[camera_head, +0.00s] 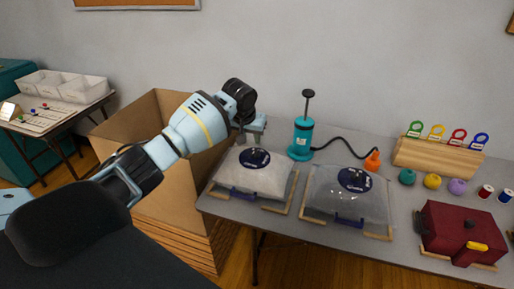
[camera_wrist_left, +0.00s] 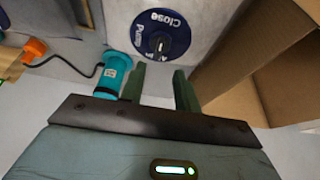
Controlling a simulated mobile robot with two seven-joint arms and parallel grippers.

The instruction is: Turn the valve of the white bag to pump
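The white bag (camera_head: 250,181) lies on the table beside the large cardboard box, with a round dark-blue valve (camera_head: 254,158) on its top. In the left wrist view the valve (camera_wrist_left: 160,35) shows a dark knob and labels including "Close" and "Pump"; I cannot tell clearly which label the knob points to. My left gripper (camera_head: 249,131) is over the far edge of the bag, apart from the valve. In the wrist view its two fingers (camera_wrist_left: 160,88) are spread with nothing between them. My right gripper is not in view.
A teal hand pump (camera_head: 301,138) stands behind the bags, its black hose ending in an orange nozzle (camera_head: 372,161). A grey bag (camera_head: 335,195) lies to the right. The open cardboard box (camera_head: 160,195) borders the table's left. A dark red case (camera_head: 450,225) and yarn balls sit farther right.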

